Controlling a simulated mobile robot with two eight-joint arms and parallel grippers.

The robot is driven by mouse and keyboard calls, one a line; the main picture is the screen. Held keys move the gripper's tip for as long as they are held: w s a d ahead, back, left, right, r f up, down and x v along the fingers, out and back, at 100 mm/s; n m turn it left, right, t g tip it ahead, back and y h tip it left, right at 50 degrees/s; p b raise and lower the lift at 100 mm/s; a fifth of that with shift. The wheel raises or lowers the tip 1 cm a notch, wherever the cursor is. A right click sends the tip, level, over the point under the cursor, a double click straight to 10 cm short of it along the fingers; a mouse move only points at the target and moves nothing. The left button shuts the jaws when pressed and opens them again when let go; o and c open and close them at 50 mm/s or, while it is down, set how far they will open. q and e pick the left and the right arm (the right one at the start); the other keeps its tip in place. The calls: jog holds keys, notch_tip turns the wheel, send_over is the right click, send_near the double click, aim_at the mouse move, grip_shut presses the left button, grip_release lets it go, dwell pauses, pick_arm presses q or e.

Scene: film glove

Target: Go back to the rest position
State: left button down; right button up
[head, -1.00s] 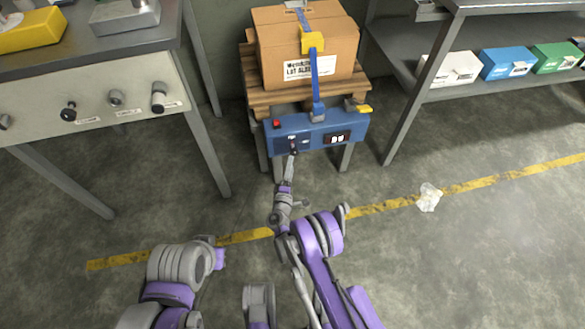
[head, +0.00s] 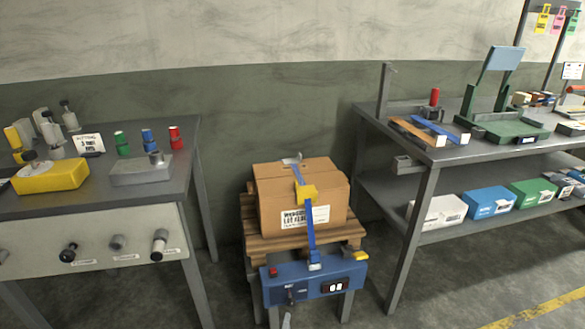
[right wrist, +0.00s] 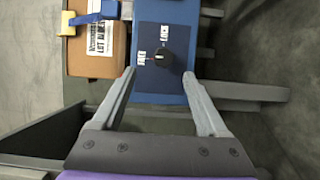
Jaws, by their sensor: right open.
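My right gripper (right wrist: 158,75) is open in the right wrist view, its two fingers spread with nothing between the tips. Ahead of the tips is the blue control box (right wrist: 180,22) with a black knob (right wrist: 163,56). In the head view only a small grey piece of my right gripper (head: 287,320) shows at the bottom edge, just below the blue box (head: 325,278). Whether a fingertip touches the box I cannot tell. My left gripper is not in view.
A strapped cardboard box (head: 275,208) sits on a wooden pallet (head: 262,243) behind the blue box. A workbench (head: 190,180) stands left, and a shelved bench (head: 425,160) with coloured cartons stands right. Bare floor (head: 440,285) shows at lower right.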

jog(key=d+r+m+g+h, duration=0.3)
jog(key=d+r+m+g, duration=0.4)
jog(key=d+r, duration=1)
jog(key=s+d+r+m+g, duration=0.3)
jog(key=s+d+r+m, duration=0.15)
jog(key=s+r, duration=0.5)
jog(key=s+a+m+g+y, duration=0.1)
jog(key=s+m+g+y, duration=0.4)
jog(key=s, duration=2.5)
pick_arm(q)
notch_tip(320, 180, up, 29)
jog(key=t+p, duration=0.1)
jog(key=p, duration=2.5)
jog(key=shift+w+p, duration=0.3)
pick_arm(e)
notch_tip(320, 180, up, 28)
jog(key=w+t+y, duration=0.1)
jog(key=t, duration=0.1)
jog(key=shift+r+t, duration=0.15)
jog(key=shift+t, duration=0.15)
